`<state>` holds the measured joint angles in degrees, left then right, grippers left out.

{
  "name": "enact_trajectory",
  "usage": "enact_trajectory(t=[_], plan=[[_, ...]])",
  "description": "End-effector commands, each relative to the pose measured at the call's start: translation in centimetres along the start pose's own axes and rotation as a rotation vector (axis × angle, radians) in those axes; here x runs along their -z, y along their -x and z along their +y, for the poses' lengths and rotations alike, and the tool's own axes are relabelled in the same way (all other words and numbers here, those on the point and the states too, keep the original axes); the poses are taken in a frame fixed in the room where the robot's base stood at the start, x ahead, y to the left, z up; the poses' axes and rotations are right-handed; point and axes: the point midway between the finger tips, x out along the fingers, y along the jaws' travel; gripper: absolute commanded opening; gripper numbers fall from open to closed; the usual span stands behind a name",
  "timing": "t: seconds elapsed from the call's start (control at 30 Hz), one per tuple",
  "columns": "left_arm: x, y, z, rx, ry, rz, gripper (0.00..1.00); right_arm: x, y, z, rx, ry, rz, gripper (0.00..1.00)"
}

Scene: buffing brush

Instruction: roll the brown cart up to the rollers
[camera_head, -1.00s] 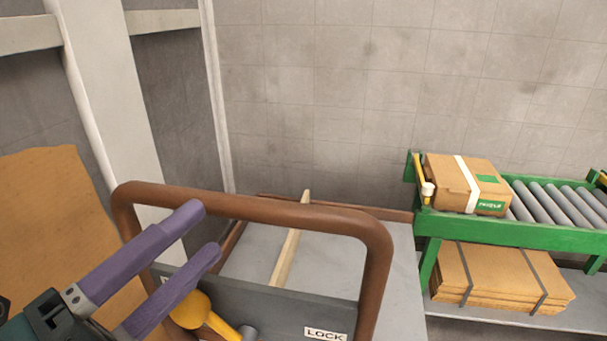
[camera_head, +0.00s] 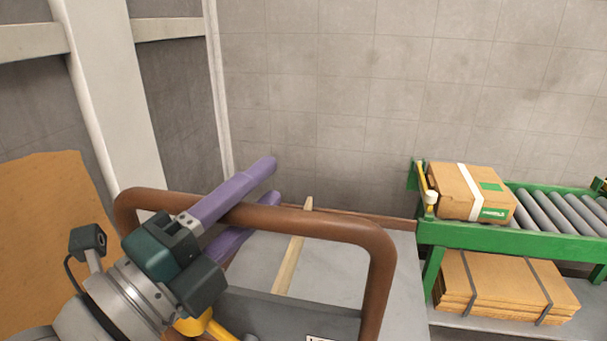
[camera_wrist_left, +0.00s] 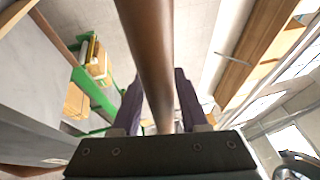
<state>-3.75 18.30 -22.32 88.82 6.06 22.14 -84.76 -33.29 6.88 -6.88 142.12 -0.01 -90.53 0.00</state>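The brown cart's tubular handle (camera_head: 330,222) arches across the lower middle of the head view, above a grey deck (camera_head: 340,275). My left gripper (camera_head: 270,182) is at the left part of the handle's top bar, its purple fingers reaching past it, one above and one below. In the left wrist view the handle bar (camera_wrist_left: 152,60) runs between the fingers, with gaps on both sides, so the gripper is open around it. The grey rollers (camera_head: 555,210) lie in a green frame at the right, apart from the cart. My right gripper is not in view.
A taped carton (camera_head: 470,190) sits on the rollers' near end, by a yellow lever (camera_head: 425,180). Strapped flat cardboard (camera_head: 505,287) lies on the shelf below. A wooden strip (camera_head: 293,255) lies on the cart. A brown panel (camera_head: 45,240) stands at left.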

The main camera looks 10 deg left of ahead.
Motion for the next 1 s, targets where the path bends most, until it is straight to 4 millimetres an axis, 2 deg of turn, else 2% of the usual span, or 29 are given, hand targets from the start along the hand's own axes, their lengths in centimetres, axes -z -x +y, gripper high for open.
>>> enact_trajectory(t=[0.07,0.37,1.0], plan=[[0.0,0.01,0.0,0.0,0.0,0.0,0.34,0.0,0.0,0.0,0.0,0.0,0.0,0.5],[-0.01,0.02,0.0,0.0,0.0,0.0,0.0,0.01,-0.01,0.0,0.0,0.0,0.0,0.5],[-0.01,0.03,0.0,0.0,0.0,0.0,0.0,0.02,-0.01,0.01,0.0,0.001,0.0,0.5]])
